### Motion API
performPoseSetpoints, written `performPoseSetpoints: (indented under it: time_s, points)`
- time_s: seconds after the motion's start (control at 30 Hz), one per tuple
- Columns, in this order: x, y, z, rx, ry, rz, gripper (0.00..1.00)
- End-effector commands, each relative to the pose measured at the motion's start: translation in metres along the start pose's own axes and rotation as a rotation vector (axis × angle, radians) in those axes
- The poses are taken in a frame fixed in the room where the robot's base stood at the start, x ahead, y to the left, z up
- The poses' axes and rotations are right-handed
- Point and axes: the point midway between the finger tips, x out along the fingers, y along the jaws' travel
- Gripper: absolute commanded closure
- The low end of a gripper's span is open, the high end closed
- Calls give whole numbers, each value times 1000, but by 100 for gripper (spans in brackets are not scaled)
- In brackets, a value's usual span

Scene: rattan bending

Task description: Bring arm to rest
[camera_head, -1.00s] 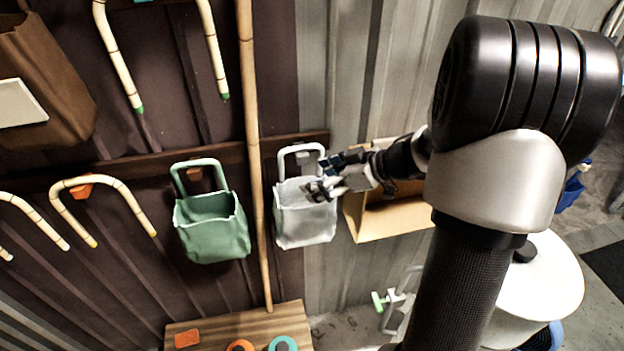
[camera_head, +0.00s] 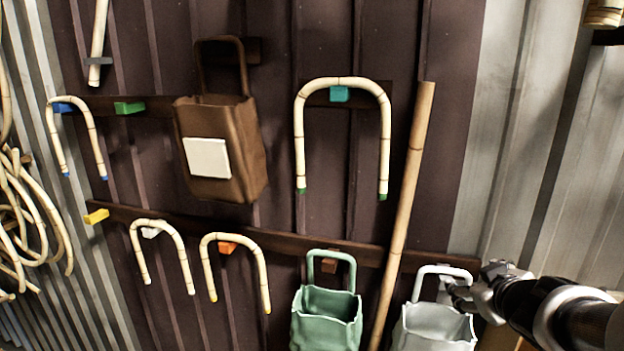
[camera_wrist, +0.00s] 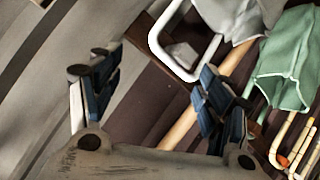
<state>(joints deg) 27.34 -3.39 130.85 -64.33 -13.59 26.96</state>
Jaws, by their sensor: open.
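My arm reaches in from the right edge of the head view. My gripper (camera_head: 462,290) is beside the right side of the white bag's handle in that view; the fingers are small there. In the wrist view my gripper (camera_wrist: 155,75) shows two blue-padded fingers spread wide, with nothing held between them. The white bag (camera_head: 435,328) hangs by its handle on the wall rail, its bottom cut off in the head view. In the wrist view the white bag (camera_wrist: 235,14) is at the top, its handle near the right finger. I cannot tell whether they touch.
A green bag (camera_head: 326,318) hangs left of the white one, a bamboo pole (camera_head: 405,205) between them. Bent rattan canes (camera_head: 343,84) and a brown bag (camera_head: 222,150) hang on the dark wall. The grey corrugated wall (camera_head: 520,150) above my arm is mostly bare.

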Motion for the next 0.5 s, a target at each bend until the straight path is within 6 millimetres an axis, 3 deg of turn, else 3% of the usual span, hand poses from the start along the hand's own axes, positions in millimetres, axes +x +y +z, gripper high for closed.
performPoseSetpoints:
  time_s: [0.17, 0.3, 0.5]
  points:
    - [-54, -42, 47, 118, -171, 113, 29]
    - [-101, -108, 102, 229, -335, 36, 29]
    - [-155, -194, 155, 304, -494, -171, 29]
